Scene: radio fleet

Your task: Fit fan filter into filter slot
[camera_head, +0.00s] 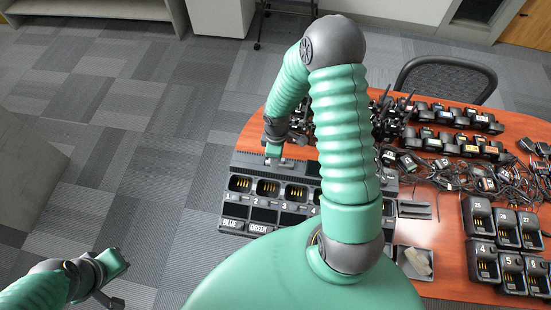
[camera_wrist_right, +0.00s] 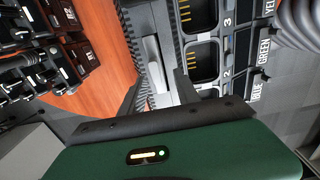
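A dark multi-bay charger (camera_head: 233,211) with numbered bays and labels such as BLUE and GREEN stands at the table's left edge. My right gripper (camera_head: 278,160) is over its back part. In the right wrist view my right gripper (camera_wrist_right: 158,86) has its two dark fingers apart. A pale grey piece (camera_wrist_right: 152,62) shows between them, beside the charger's ribbed edge (camera_wrist_right: 174,30). I cannot tell whether this piece is the fan filter or part of the filter slot. My left gripper (camera_head: 104,282) is low at the left, away from the table; its opening is unclear.
The orange-brown table (camera_head: 440,291) carries radios (camera_head: 455,143), tangled cables (camera_head: 470,178) and single chargers (camera_head: 482,264) at the right. A small grey tray (camera_head: 402,266) with a pale item is near the front. My right arm hides the table's middle. Carpet is open at the left.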

